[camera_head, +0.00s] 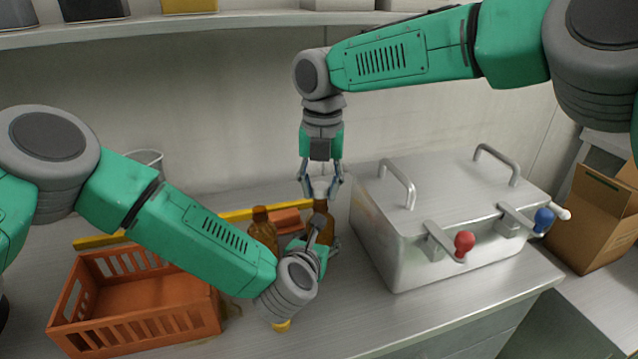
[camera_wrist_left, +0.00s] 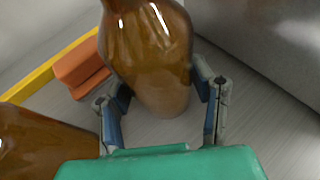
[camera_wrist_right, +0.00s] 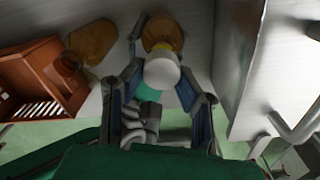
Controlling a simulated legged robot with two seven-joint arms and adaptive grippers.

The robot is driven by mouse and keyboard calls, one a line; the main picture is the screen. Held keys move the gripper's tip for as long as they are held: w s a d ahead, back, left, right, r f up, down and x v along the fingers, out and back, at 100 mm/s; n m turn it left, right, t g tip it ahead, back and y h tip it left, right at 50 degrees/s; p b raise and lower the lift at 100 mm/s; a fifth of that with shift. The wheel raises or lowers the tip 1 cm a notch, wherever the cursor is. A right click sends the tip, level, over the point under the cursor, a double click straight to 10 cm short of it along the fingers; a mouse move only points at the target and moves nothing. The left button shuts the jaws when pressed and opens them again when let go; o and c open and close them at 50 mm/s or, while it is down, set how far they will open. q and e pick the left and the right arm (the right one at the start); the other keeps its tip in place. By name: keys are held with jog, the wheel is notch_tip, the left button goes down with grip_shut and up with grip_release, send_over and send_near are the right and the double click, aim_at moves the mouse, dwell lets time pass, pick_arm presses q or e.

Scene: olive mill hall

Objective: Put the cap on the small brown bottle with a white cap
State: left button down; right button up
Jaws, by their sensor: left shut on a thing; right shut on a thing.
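A small brown bottle (camera_head: 321,208) stands on the steel counter, and my left gripper (camera_head: 322,243) is shut on its body from the front. It also shows between the fingers in the left wrist view (camera_wrist_left: 150,55). My right gripper (camera_head: 321,188) points down directly above the bottle, shut on a white cap (camera_wrist_right: 162,70). In the right wrist view the cap lies over the bottle (camera_wrist_right: 160,33), hiding its mouth. I cannot tell whether the cap touches the neck.
A second brown bottle (camera_head: 262,227) stands just left of the held one. An orange crate (camera_head: 135,337) is at front left. A yellow bar (camera_head: 235,215) and an orange block (camera_head: 285,219) lie behind. A steel box (camera_head: 405,262) with red and blue knobs stands close on the right.

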jog(key=shift+d, duration=0.7)
jog(key=shift+a+f, duration=0.55)
jog(key=shift+f, duration=0.3)
jog(key=shift+d, duration=0.1)
jog(key=shift+d, duration=0.3)
jog(key=shift+a+f, duration=0.25)
jog(key=shift+f, duration=0.15)
jog(key=shift+f, duration=0.15)
